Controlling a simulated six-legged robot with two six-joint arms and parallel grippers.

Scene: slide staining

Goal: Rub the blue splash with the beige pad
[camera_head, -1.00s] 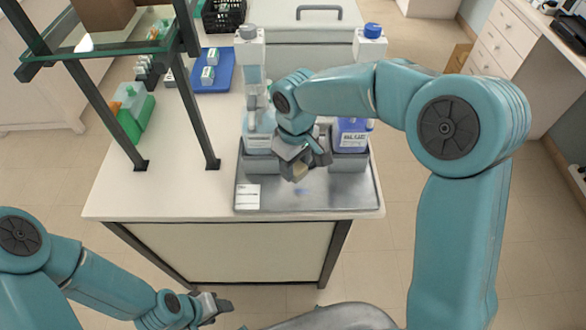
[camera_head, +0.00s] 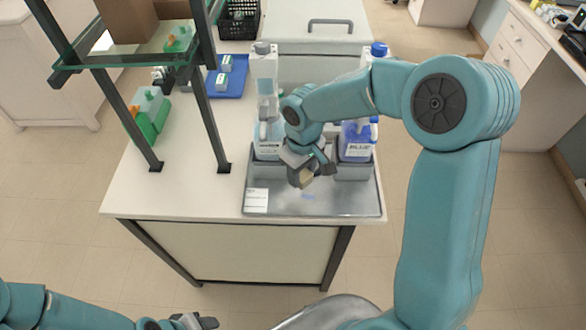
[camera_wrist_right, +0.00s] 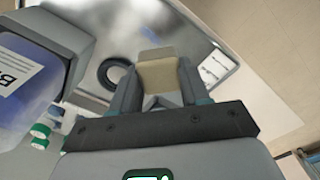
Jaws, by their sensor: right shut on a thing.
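My right gripper (camera_head: 306,176) is shut on the beige pad (camera_head: 303,181), above the grey metal tray (camera_head: 350,200). The pad also shows between the fingers in the right wrist view (camera_wrist_right: 160,76). A small, faint blue splash (camera_head: 309,197) lies on the tray, just in front of the pad in the head view. I cannot tell whether the pad touches the tray. My left gripper (camera_head: 194,322) is at the bottom edge of the head view, away from the table and partly cut off; its jaws are unclear.
A bottle labelled BLUE (camera_head: 357,143) stands behind and right of my right gripper. Another bottle (camera_head: 265,85) stands to its left. A white label (camera_head: 256,200) lies at the tray's left front. A glass shelf (camera_head: 135,58) on dark posts stands left. The white tabletop (camera_head: 180,195) is clear at front left.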

